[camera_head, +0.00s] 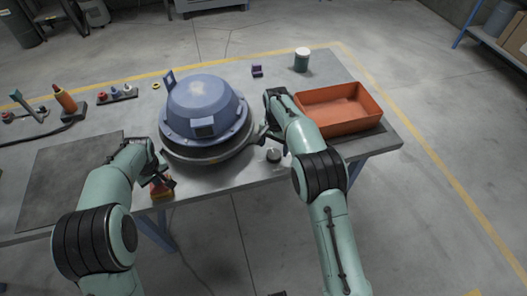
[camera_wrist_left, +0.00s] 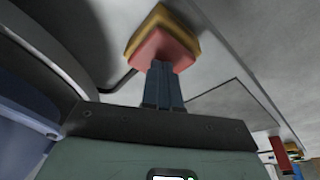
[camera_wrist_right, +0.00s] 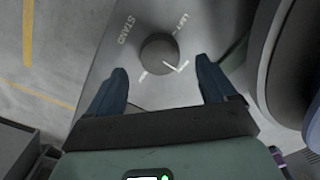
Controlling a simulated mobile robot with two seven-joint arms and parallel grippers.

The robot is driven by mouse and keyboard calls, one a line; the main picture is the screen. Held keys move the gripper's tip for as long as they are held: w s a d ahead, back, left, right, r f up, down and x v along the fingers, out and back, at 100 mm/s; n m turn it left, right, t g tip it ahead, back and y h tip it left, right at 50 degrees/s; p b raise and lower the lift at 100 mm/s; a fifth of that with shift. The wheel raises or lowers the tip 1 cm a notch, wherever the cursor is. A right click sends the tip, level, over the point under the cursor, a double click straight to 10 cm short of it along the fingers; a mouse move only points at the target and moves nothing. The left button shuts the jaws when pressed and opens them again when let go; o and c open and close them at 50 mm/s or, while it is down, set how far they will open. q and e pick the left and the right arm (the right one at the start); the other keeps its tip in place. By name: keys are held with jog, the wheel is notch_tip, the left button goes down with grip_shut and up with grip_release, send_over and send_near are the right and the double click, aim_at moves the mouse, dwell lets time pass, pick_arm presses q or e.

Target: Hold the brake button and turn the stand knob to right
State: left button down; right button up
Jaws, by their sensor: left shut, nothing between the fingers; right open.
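The brake button, a red block on a yellow base (camera_head: 160,190), is at the table's front edge. In the left wrist view the red button (camera_wrist_left: 160,50) lies right at the tips of my left gripper (camera_wrist_left: 160,68). That gripper is shut, empty, and seems to press or touch the button; exact contact is hard to tell. The round dark knob (camera_wrist_right: 159,54) sits on a grey plate marked STAND and LIFT. The knob also shows in the head view (camera_head: 273,155). My right gripper (camera_wrist_right: 163,72) is open, its fingers to either side of the knob's near side, not gripping it.
A blue domed hood (camera_head: 203,100) on a round base stands between the arms. An orange tray (camera_head: 340,122) is to the right of the right arm. A dark mat (camera_head: 65,170) lies front left.

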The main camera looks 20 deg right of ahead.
aim_at(274, 154)
pick_arm(q)
jog(key=shift+s+f, duration=0.2)
jog(key=shift+f, duration=0.1)
pick_arm(e)
jog(key=shift+f, duration=2.1)
jog(key=c, duration=1.1)
jog(key=shift+o, duration=0.2)
